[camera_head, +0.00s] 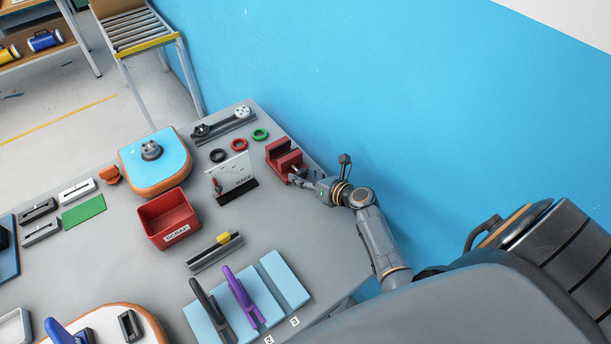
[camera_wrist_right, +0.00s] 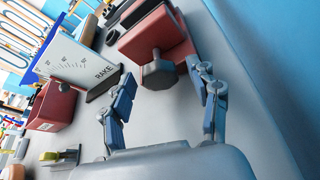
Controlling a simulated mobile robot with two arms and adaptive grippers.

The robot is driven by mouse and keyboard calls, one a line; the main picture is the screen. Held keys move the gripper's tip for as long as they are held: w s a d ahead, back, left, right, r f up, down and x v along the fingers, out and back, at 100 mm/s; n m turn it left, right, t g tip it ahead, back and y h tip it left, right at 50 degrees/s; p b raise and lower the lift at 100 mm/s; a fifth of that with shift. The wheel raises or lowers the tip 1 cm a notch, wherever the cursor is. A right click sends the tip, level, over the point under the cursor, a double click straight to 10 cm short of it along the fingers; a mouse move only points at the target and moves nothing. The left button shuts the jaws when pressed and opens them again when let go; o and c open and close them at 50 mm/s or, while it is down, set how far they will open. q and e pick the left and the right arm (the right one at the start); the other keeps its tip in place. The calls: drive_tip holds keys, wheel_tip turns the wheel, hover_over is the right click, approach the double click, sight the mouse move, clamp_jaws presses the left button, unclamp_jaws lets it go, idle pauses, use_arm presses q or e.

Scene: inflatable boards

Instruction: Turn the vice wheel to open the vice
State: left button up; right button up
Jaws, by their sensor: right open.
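The red vice (camera_head: 284,158) sits at the far right edge of the grey workbench, near the blue wall. In the right wrist view the vice (camera_wrist_right: 155,38) shows its end face with a grey faceted wheel (camera_wrist_right: 158,74) on a short shaft. My right gripper (camera_head: 303,180) is at the near end of the vice. In the wrist view its fingers (camera_wrist_right: 166,88) are spread apart, with the wheel ahead between them; I see no clear contact. In the head view the gripper hides most of the wheel. My left gripper is not in view.
A white board on a dark stand (camera_head: 232,176) stands left of the vice. A red scrap bin (camera_head: 168,218) is farther left. Black, red and green rings lie behind the board. Light blue panels with purple and black tools (camera_head: 240,295) lie nearer. The blue wall is close on the right.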

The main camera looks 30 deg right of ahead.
drive_tip(key=c, duration=1.1)
drive_tip(key=shift+r, duration=0.1)
drive_tip(key=shift+c, duration=0.3)
drive_tip(key=shift+a+r+n+p, duration=0.1)
drive_tip(key=shift+n+p, duration=0.3)
drive_tip(key=shift+p, duration=0.1)
drive_tip(key=shift+a+n+h+p, duration=0.1)
drive_tip(key=shift+n+h+p, duration=0.35)
drive_tip(key=shift+n+h, duration=0.25)
drive_tip(key=shift+a+n+h, duration=0.1)
drive_tip(key=shift+n+h, duration=0.7)
drive_tip(key=shift+n, duration=0.4)
